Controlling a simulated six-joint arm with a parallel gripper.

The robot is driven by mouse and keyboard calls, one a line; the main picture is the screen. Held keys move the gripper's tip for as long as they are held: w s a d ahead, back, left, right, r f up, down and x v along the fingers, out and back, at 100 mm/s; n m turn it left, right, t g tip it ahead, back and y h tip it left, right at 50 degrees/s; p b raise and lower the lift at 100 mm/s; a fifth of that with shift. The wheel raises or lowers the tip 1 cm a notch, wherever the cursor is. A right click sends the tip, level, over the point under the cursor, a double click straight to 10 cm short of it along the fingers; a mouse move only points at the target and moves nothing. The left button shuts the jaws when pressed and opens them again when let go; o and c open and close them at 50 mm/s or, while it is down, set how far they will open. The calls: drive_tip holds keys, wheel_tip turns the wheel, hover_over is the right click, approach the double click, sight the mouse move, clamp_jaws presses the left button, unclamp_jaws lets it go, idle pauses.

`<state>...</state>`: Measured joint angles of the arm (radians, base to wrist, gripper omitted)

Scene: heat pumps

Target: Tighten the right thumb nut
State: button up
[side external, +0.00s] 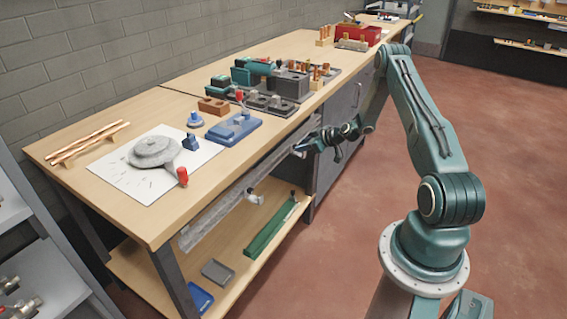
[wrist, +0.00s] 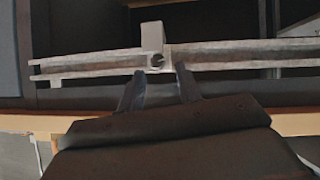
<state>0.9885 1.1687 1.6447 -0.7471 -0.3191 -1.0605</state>
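My gripper (side external: 302,150) is at the front of the bench, near the right end of a long grey rail (side external: 225,204) below the bench edge. In the wrist view its two fingers (wrist: 160,84) are apart with nothing visible between them. Just beyond the fingertips, a pale upright block (wrist: 152,37) stands on the grey rail (wrist: 90,64). A small dark round feature (wrist: 157,61) shows at the block's lower part, roughly between the fingertip lines. I cannot tell whether it is a thumb nut. No right thumb nut is clearly identifiable in the side view.
The wooden bench (side external: 118,99) carries a white sheet (side external: 118,178) with a grey round part (side external: 153,151), a blue fixture (side external: 233,129) and several dark fixtures further back. A lower shelf (side external: 225,255) holds a green channel (side external: 270,228) and trays. Open floor lies right of the bench.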

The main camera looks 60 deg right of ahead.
drive_tip(key=shift+x, duration=1.6)
drive_tip(key=shift+w+a, duration=0.1)
drive_tip(key=shift+w, duration=0.05)
drive_tip(key=shift+r, duration=0.15)
drive_tip(key=shift+c, duration=0.3)
clamp_jaws()
